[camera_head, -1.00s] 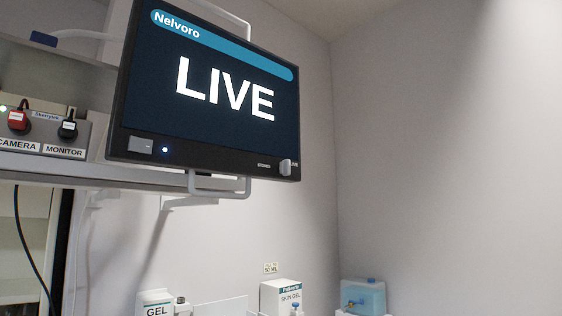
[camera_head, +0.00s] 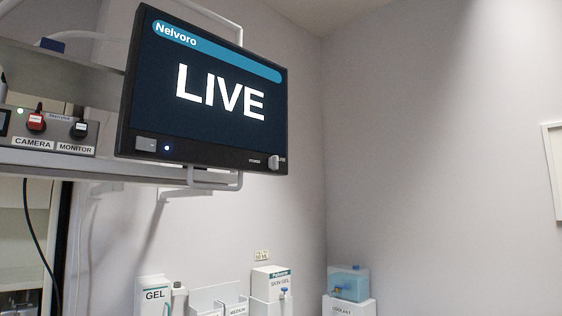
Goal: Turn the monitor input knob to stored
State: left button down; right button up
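The monitor (camera_head: 205,95) hangs on a white bracket at the upper left of the head view. Its screen reads LIVE under a Nelvoro banner. The input knob (camera_head: 273,162) is a small pale knob at the lower right of the monitor's bezel. Small lettering stands on either side of it; the left label seems to read STORED, and the right one is too small to read surely. Neither of my grippers is in view.
A shelf box with CAMERA (camera_head: 33,143) and MONITOR (camera_head: 76,148) plugs sits left of the monitor. Below stand a GEL container (camera_head: 154,294), a SKIN GEL box (camera_head: 271,281) and a blue coolant tank (camera_head: 348,284). The space before the right wall looks clear.

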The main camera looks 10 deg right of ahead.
aim_at(273, 163)
jog(key=u, duration=0.55)
jog(key=i, duration=1)
jog(key=z, duration=0.1)
